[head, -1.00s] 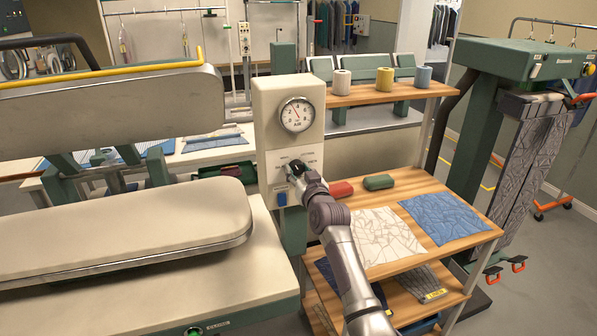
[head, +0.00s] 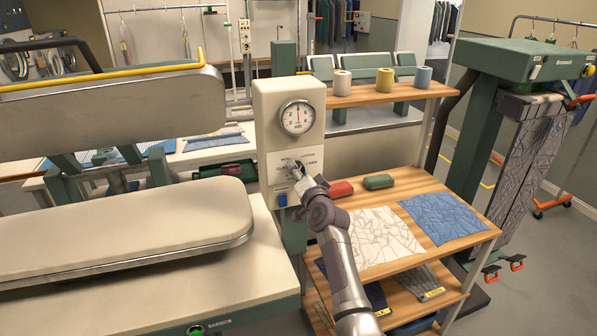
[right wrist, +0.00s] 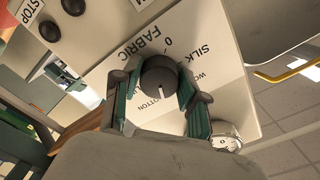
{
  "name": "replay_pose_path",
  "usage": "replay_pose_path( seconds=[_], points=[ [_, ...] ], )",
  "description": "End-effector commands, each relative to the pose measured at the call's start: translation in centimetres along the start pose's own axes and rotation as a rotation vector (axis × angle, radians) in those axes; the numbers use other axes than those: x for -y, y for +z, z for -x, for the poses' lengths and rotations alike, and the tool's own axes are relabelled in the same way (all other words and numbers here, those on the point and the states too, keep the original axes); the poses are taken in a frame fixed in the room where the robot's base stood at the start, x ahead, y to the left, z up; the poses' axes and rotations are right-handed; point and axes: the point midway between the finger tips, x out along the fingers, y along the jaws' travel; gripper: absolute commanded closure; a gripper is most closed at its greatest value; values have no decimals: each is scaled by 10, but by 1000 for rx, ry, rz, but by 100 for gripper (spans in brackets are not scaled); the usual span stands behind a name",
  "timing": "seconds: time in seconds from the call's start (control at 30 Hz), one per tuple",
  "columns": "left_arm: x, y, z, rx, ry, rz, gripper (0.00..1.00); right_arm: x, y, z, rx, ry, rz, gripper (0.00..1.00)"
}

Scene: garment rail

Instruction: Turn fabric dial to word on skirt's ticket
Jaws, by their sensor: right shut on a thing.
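The fabric dial (right wrist: 158,76) is a dark round knob on a white label plate (right wrist: 197,36). The words FABRIC, 0, SILK and part of COTTON show around it; another word is partly hidden. Its white pointer line is toward the bottom of the wrist picture, near the end of COTTON; I cannot tell its exact word. My right gripper (right wrist: 157,88) is shut on the dial, one finger on each side. In the head view, my right gripper (head: 296,171) covers most of the dial. Folded cloths with small yellow tickets lie on a lower shelf; which is the skirt is unclear.
A pressure gauge (head: 298,117) sits above the dial on the cream column. A padded press (head: 120,232) fills the left. A wooden shelf (head: 462,213) at right holds white and blue cloths, with red and green blocks behind. Patterned grey garments (head: 532,160) hang at far right.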

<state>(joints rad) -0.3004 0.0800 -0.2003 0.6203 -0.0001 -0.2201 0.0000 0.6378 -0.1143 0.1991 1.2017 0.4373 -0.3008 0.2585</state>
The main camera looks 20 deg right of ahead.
Motion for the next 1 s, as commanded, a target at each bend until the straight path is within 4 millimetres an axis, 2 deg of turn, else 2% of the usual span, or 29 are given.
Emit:
replay_pose_path(
  seconds=[0.33, 0.87, 0.9, 1.0],
  points=[
    [0, 0, 3, 0, 0, 0, 60, 0, 0, 0, 1, 1, -137, 92],
    [0, -1, 4, -1, -1, 0, 60, 0, 1, 0, 2, 1, -159, 92],
    [0, -1, 4, -1, -1, 0, 60, 0, 1, 0, 1, 1, -159, 54],
    [0, 0, 4, 0, -1, 0, 60, 0, 0, 0, 1, 1, -159, 37]
  ],
)
